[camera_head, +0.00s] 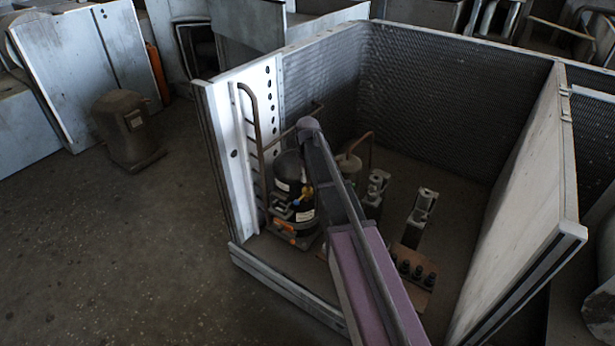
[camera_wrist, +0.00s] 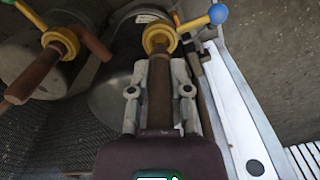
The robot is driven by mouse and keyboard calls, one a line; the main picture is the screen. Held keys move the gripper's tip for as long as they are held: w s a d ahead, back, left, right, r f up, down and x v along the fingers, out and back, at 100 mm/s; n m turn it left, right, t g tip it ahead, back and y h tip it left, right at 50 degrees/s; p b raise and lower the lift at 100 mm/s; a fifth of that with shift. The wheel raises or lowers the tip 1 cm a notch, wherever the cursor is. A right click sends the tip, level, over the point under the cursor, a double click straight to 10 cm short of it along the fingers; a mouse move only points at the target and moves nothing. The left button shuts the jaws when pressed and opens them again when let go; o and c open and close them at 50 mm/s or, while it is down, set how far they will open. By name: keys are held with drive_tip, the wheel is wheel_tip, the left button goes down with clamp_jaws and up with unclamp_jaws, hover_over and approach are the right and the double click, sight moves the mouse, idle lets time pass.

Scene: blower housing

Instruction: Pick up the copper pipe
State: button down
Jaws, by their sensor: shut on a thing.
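In the wrist view, my gripper (camera_wrist: 159,91) is shut on a copper pipe (camera_wrist: 159,105), with one finger on each side of it. The pipe's far end meets a brass fitting (camera_wrist: 159,38) with a yellow lever that ends in a blue ball (camera_wrist: 218,13). I cannot tell whether pipe and fitting are still joined. A second copper pipe (camera_wrist: 36,76) with its own brass fitting (camera_wrist: 60,41) is at the left. In the head view, my arm reaches into the open housing and hides the gripped pipe and the fingers.
In the head view, a black compressor (camera_head: 288,172) stands by the white perforated panel (camera_head: 262,95), with a bent pipe (camera_head: 254,110) along it. Metal brackets (camera_head: 421,210) stand to the right. A side panel (camera_head: 530,205) closes the right. The floor at left is mostly clear.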

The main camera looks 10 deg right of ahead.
drive_tip(key=s+r+p, duration=0.1)
drive_tip(key=s+r, duration=0.1)
drive_tip(key=s, duration=1.4)
